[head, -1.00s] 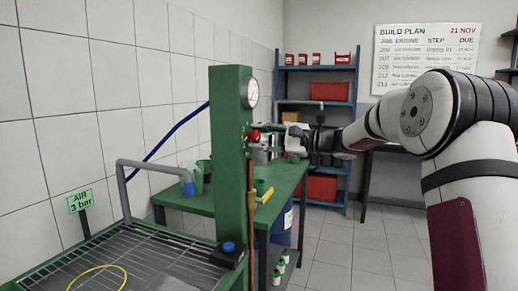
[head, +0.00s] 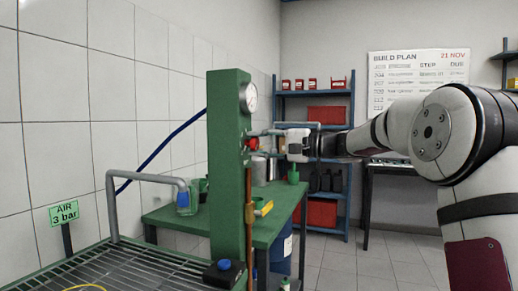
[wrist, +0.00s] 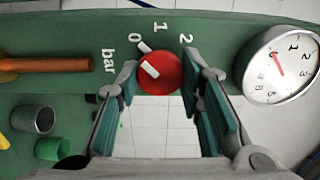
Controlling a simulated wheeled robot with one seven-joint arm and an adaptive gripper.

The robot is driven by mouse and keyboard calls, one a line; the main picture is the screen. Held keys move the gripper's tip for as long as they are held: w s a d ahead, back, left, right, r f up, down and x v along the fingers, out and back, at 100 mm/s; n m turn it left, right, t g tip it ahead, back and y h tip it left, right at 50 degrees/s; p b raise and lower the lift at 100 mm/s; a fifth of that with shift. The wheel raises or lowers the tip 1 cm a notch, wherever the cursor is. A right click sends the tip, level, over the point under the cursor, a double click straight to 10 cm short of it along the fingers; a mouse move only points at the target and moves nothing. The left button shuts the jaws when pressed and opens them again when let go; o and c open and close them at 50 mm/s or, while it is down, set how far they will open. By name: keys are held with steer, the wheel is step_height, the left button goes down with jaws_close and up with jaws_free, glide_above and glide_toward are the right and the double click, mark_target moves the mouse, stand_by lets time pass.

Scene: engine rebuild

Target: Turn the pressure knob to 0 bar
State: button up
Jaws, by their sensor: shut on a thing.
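The red pressure knob (wrist: 165,75) sits on the green post (wrist: 215,30), with a white pointer stripe on its face. In the wrist view the stripe slants up and left, toward the 0 side of the printed 0, 1, 2 bar scale. A short white mark lies just above the knob, between the 0 and the 1. My gripper (wrist: 163,80) has one finger on each side of the knob and is shut on it. In the head view the knob (head: 251,144) shows at the post's right side, with my gripper (head: 263,143) reaching it from the right.
A round gauge (wrist: 283,64) is on the post close to my right finger; its reading is unclear. A green bench (head: 275,225) with cups stands behind the post. A sign (head: 64,215) reads AIR 3 bar. A wire-grid tray (head: 130,268) lies in front.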

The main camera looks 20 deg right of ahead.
steer(key=shift+f, duration=0.1)
steer(key=o, duration=1.2)
steer(key=shift+c, duration=0.2)
steer(key=v, duration=1.2)
